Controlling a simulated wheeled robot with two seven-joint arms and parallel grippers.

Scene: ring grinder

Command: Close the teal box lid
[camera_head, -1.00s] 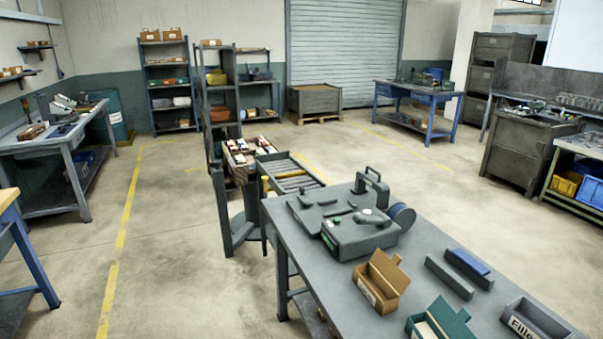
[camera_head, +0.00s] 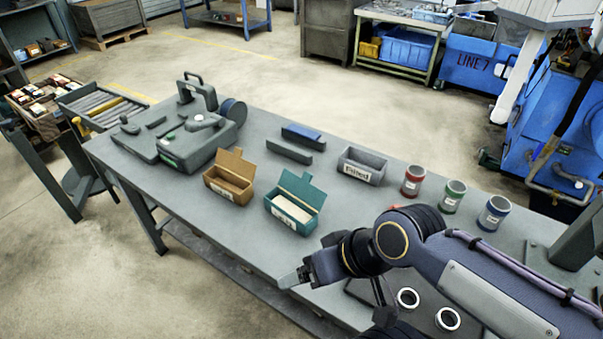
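The teal box (camera_head: 294,212) stands on the grey workbench (camera_head: 235,262), near its middle. Its lid (camera_head: 302,188) is open and stands up at the back edge. Something pale lies inside, and a white label is on the front. My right gripper (camera_head: 287,281) comes in from the right, in front of the teal box and lower in the picture. It points left and is apart from the box. Its fingers are too small and edge-on to tell open from shut. My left gripper is not in view.
A brown box (camera_head: 229,183) with a raised lid stands left of the teal one. A grey labelled bin (camera_head: 361,168), red (camera_head: 413,181), green (camera_head: 453,197) and blue (camera_head: 494,213) cups stand right. The grinder (camera_head: 190,141) is at the far left. Two rings lie near my arm.

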